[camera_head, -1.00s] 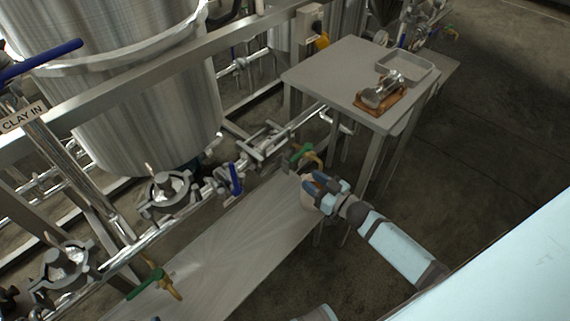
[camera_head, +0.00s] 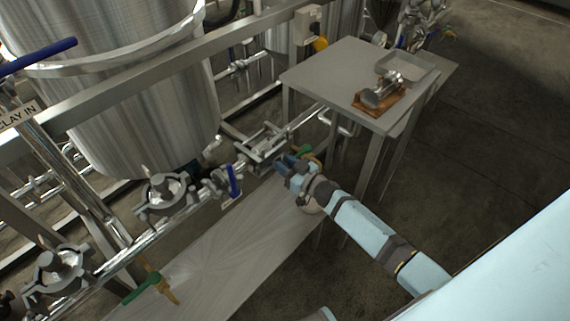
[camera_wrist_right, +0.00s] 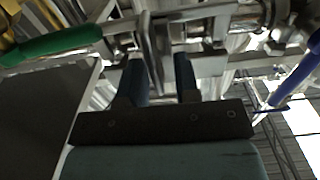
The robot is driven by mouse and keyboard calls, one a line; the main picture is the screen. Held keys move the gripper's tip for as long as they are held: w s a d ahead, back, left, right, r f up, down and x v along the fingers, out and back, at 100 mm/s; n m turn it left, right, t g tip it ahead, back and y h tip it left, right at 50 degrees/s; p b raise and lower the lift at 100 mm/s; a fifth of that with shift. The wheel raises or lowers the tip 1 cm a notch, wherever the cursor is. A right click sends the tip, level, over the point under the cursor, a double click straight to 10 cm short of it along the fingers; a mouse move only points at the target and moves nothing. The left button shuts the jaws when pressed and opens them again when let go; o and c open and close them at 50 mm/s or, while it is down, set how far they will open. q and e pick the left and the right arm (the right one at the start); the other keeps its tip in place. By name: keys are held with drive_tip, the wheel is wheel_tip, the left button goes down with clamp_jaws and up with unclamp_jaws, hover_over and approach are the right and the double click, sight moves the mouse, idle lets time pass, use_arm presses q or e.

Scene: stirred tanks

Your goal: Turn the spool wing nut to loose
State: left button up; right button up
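My right gripper (camera_head: 284,163) is in front of the pipe spool (camera_head: 262,146), left of the table. In the right wrist view its two dark fingers (camera_wrist_right: 160,76) are apart. A flat upright metal piece (camera_wrist_right: 152,52), which looks like the wing nut, stands between the fingers with gaps at the sides. I cannot tell whether a finger touches it. The spool's metal pipework runs behind it. In the head view the wing nut is too small and partly hidden by the gripper to make out. My left gripper is not in view.
A green valve handle (camera_wrist_right: 52,45) is left of the gripper and a blue handle (camera_wrist_right: 297,78) is right. A metal table (camera_head: 325,75) with a tray and a metal part on a wooden block stands behind. A large steel tank (camera_head: 140,110) is at left.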

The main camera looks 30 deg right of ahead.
clamp_jaws()
drive_tip(key=shift+s, duration=0.1)
